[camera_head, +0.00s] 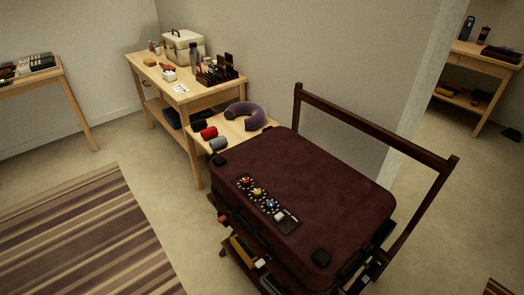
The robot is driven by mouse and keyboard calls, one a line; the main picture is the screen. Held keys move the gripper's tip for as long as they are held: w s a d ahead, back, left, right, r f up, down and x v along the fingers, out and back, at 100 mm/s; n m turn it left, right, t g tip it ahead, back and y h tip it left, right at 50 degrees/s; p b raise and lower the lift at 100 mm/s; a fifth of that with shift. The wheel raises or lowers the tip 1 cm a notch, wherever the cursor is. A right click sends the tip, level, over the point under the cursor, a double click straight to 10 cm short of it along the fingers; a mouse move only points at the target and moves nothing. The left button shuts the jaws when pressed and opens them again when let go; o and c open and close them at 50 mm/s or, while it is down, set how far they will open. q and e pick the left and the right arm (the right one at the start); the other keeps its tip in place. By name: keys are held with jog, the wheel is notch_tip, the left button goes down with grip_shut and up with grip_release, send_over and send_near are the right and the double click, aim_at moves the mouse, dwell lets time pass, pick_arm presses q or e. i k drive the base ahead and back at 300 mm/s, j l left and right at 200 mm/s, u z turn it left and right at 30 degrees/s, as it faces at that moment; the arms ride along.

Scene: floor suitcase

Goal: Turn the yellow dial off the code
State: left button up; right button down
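A dark red suitcase (320,180) lies flat on a wooden stand. A black strip with several dials and white marks (290,222) runs along the left part of its top. The yellow dial (257,191) is second from the far end, between the red dial (245,181) and the blue dial (270,203). A white dial (280,216) is at the near end. The dials are too small to read which mark the yellow one points to. Neither of my grippers shows in the head view.
A dark wooden rail (375,128) rises behind the suitcase. A small low table with a purple neck pillow (246,116) adjoins its far side. A wooden desk (206,97) with a case and bottles stands behind. A striped rug (90,235) and open floor lie left.

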aim_at(257, 192)
jog(key=i, duration=0.75)
jog(key=i+j+u, duration=0.2)
jog(key=j+z, duration=0.2)
jog(key=j, duration=0.15)
